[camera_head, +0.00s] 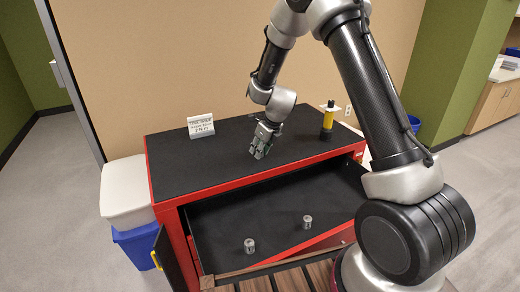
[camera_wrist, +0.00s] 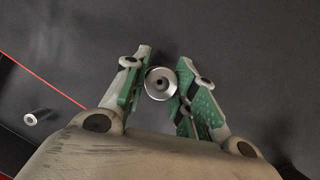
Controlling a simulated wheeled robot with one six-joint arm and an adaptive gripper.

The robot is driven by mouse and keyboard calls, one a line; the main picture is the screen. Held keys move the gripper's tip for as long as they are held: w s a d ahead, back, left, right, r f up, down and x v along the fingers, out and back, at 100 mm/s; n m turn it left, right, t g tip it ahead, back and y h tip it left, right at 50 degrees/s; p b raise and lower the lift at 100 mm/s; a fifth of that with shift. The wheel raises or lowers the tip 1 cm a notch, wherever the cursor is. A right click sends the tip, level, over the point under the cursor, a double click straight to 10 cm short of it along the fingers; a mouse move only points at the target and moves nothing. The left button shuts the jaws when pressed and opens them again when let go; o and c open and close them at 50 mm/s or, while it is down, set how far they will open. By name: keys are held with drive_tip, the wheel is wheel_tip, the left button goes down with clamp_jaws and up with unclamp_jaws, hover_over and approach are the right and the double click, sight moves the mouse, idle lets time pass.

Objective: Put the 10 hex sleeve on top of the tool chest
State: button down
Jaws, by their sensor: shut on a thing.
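My gripper (camera_head: 262,142) is low over the black top of the red tool chest (camera_head: 190,170). In the wrist view, my gripper (camera_wrist: 160,88) is shut on a round silver metal sleeve (camera_wrist: 161,83) with a dark hole in its middle. The sleeve is close to the chest top; I cannot tell whether it touches it. In the head view the fingers hide it. Two other silver sleeves, one at the left (camera_head: 250,245) and one at the right (camera_head: 307,221), stand in the open drawer. No size marking is readable on any sleeve.
A small white sign (camera_head: 201,126) stands at the chest top's back left. A yellow and black bottle-like item (camera_head: 328,117) stands at its right. The open drawer (camera_head: 275,225) juts out in front. A white-lidded blue bin (camera_head: 135,245) is left of the chest.

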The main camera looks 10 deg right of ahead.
drive_tip(key=c, duration=1.1)
unclamp_jaws()
drive_tip(key=shift+c, duration=0.2)
drive_tip(key=s+d+r+n, duration=0.3)
drive_tip(key=s+r+n, duration=0.15)
drive_tip(key=r, duration=0.55)
drive_tip(key=s+d+r+n, duration=0.3)
drive_tip(key=s+r, duration=0.3)
drive_tip(key=r, duration=0.4)
drive_tip(key=s+d+r+n+h, duration=0.1)
drive_tip(key=s+d+r+n, duration=0.1)
drive_tip(key=s+n, duration=0.5)
drive_tip(key=s+d+r+n, duration=0.3)
drive_tip(key=s+n, duration=0.4)
drive_tip(key=s, duration=0.4)
drive_tip(key=s+d+r+n+h, duration=0.1)
drive_tip(key=s+d+r+n, duration=0.2)
drive_tip(key=s+n, duration=0.4)
drive_tip(key=shift+s+d+n+h, duration=0.35)
drive_tip(key=shift+s+d, duration=0.3)
drive_tip(key=shift+s, duration=0.6)
